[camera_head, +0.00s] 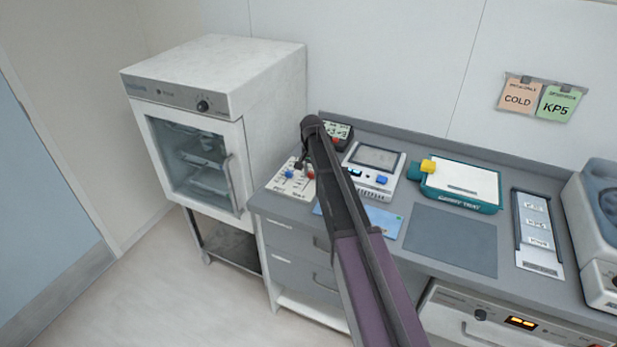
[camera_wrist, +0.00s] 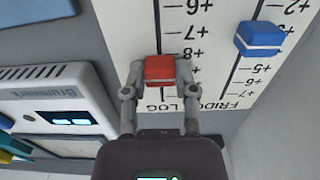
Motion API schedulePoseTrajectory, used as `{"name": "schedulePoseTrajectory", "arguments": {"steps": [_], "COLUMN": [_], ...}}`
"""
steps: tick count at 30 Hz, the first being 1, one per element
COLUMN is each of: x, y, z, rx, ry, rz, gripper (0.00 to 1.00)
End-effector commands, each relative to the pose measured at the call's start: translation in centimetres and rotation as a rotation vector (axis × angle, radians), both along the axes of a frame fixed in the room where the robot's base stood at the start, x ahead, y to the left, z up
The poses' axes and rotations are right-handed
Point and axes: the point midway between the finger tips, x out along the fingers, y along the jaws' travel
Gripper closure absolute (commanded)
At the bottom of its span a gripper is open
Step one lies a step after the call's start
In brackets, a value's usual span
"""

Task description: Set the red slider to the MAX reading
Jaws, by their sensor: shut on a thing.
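The red slider (camera_wrist: 160,70) is a small red block on the left track of a white scale panel (camera_wrist: 222,40) in the wrist view. My gripper (camera_wrist: 158,72) is shut on it, one finger on each side. The printed marks beside that track run +6, +7, +8 down the picture, and the slider sits near or just past +8. Lettering partly behind a finger seems to read FRIDGE LOG. No MAX mark is readable. In the head view the panel (camera_head: 283,187) lies at the counter's left end, with the red slider (camera_head: 310,176) partly hidden by my arm.
A blue slider (camera_wrist: 260,40) sits on the neighbouring track. A white device with a screen (camera_head: 374,158) stands close beside the panel. A teal tray (camera_head: 458,187), grey mat (camera_head: 450,240) and label rack (camera_head: 537,232) lie further right. A small fridge (camera_head: 200,160) stands left of the counter.

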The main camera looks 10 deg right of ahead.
Motion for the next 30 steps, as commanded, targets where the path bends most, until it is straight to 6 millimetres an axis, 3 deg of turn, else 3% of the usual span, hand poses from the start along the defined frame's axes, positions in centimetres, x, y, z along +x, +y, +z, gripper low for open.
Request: {"name": "schedulePoseTrajectory", "arguments": {"steps": [3,11,12,15,30], "x": [1.10,0.98,0.96,0.96,0.71], "y": [-0.63,-0.65,-0.65,-0.66,-0.57], "z": [-0.01,-0.01,-0.01,-0.01,0.00], "rx": [0.002,0.002,0.002,0.002,0.001], "ry": [0.000,0.000,0.000,-0.001,-0.001], "rz": [0.000,0.000,0.000,0.000,0.000], "gripper": [1.00,1.00,0.54,0.29,0.29]}}
